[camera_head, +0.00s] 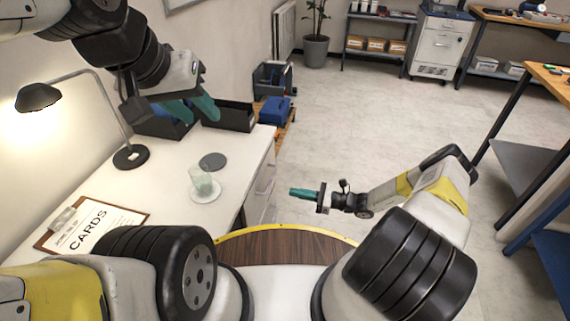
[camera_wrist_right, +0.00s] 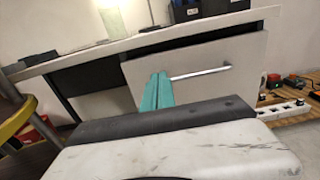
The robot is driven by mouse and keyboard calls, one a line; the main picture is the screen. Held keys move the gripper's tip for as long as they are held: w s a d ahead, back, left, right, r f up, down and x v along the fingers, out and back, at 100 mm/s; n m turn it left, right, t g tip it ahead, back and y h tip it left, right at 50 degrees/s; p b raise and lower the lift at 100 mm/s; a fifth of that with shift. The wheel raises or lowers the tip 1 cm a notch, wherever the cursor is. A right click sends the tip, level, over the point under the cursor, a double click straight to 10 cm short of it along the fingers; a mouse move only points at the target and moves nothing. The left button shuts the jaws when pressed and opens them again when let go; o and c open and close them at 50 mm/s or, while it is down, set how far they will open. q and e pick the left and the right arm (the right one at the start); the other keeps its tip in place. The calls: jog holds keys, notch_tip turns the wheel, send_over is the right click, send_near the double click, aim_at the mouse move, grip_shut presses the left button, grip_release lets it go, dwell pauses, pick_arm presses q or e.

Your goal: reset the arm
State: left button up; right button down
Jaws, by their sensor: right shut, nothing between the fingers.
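My left gripper (camera_head: 198,110) hangs over the back of the white desk in the head view, in front of the dark bins. Its two teal fingers are spread apart, and I see nothing between them. My right gripper (camera_head: 293,191) is held out over the floor to the right of the desk, pointing left. Its teal fingers are closed together and empty. In the right wrist view the shut fingers (camera_wrist_right: 158,92) show in front of the desk's drawer front (camera_wrist_right: 195,70) and its bar handle; whether they touch it I cannot tell.
The desk (camera_head: 165,222) carries a lamp (camera_head: 128,155), a glass cup (camera_head: 204,186) on a white coaster, a dark disc (camera_head: 212,161), a clipboard (camera_head: 95,226) and dark bins (camera_head: 236,115). A blue toolbox (camera_head: 275,110) stands beyond.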

jog(key=shift+d, duration=0.2)
jog(key=s+d+r+n+g+h, duration=0.25)
jog(key=r+n+h, duration=0.35)
jog(key=r, duration=0.9)
jog(key=s+d+r+n+g+h, duration=0.3)
jog(key=r+n, duration=0.6)
jog(key=r, duration=0.7)
jog(key=s+d+r+n+t+h, duration=0.2)
jog(key=s+r+n+t+h, duration=0.4)
jog(key=s+r, duration=1.2)
jog(key=shift+d+r+n+t, duration=0.2)
jog(key=shift+n+t, duration=0.15)
jog(key=shift+n, duration=0.05)
jog(key=shift+s, duration=0.1)
